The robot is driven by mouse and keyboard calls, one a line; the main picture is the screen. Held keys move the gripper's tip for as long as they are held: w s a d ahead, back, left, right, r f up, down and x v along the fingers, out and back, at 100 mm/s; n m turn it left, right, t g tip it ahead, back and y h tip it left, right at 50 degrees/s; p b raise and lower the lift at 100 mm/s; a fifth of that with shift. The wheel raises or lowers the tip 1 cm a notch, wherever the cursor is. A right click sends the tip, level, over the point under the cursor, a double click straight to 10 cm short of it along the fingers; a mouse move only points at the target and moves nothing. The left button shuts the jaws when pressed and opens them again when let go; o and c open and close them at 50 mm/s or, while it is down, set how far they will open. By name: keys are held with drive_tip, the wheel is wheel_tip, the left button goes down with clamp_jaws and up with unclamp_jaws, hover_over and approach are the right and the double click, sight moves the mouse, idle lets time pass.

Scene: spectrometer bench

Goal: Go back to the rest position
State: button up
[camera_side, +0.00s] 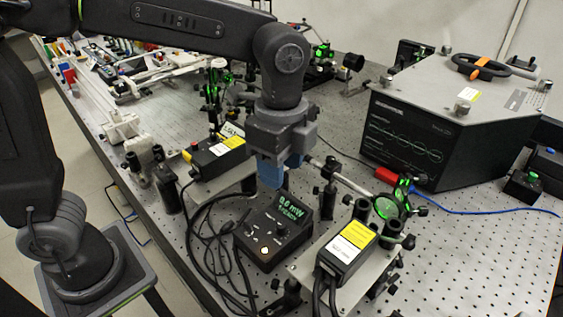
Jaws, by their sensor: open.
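My gripper (281,172) hangs pointing down over the middle of the optical bench, with blue fingers at its lower end. It is open, and I see nothing held in it. Just below and in front of it in the picture is a black power meter box (272,234) with a green lit display that seems to read 0.0 mW. The fingers end close above the back of this box; I cannot tell the exact gap. My arm reaches in from the upper left, and its wrist hides part of the bench behind it.
Two black laser boxes with yellow labels stand nearby, one at left (215,157) and one at front right (347,250). A green-lit round optic (387,206) stands right of the gripper. A large dark spectrometer housing (440,120) fills the back right. Black cables (205,232) loop at left.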

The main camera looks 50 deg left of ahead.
drive_tip(key=s+a+n+t, duration=0.5)
drive_tip(key=s+a+n, duration=0.6)
drive_tip(key=a+n, duration=0.4)
drive_tip(key=shift+r+n+t, duration=0.3)
drive_tip(key=shift+r, duration=0.1)
drive_tip(key=shift+c, duration=0.3)
idle(1.0)
